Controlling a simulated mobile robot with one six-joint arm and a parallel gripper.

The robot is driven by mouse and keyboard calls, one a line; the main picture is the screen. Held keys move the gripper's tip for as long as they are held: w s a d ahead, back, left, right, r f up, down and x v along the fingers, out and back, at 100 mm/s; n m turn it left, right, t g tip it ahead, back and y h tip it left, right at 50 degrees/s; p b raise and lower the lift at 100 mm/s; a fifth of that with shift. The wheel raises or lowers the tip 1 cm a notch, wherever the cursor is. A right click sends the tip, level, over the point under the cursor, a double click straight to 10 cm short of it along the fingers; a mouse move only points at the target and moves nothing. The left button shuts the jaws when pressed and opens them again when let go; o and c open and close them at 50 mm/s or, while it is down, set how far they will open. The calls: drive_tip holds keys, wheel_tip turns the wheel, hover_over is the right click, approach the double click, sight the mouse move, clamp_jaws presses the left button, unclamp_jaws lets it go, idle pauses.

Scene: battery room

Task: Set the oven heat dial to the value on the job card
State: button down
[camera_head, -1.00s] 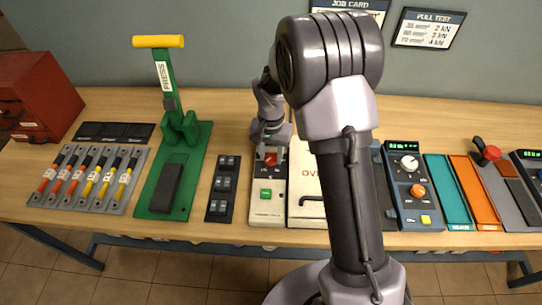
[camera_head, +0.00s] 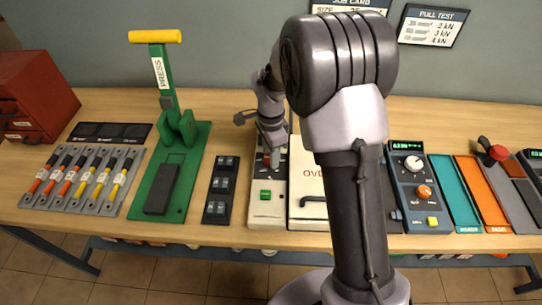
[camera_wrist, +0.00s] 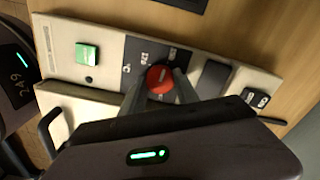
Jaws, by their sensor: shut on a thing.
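The oven heat dial is a red round knob (camera_wrist: 160,79) on a dark panel with small white marks, in the wrist view. My gripper (camera_wrist: 160,88) has one finger on each side of it and is shut on it. In the head view my gripper (camera_head: 269,160) is over the dark top of the cream control panel (camera_head: 267,210), and the knob is mostly hidden. The white oven (camera_head: 309,190) stands just right of that panel, partly behind my arm. The job card (camera_head: 349,4) on the wall is cut off by the top edge and partly covered; its value is not clearly readable.
A green button (camera_wrist: 87,54) sits on the same panel. Left are a switch block (camera_head: 222,187) and a green press (camera_head: 172,165) with a yellow handle. Right of my arm is a blue unit (camera_head: 418,195) with white and orange knobs. A pull test card (camera_head: 432,25) hangs on the wall.

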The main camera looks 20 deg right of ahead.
drive_tip(key=shift+m+b, duration=0.35)
drive_tip(key=shift+m, duration=0.75)
drive_tip(key=c, duration=0.9)
unclamp_jaws()
wheel_tip(320, 180, up, 18)
drive_tip(key=p, duration=0.6)
drive_tip(key=shift+f, duration=0.25)
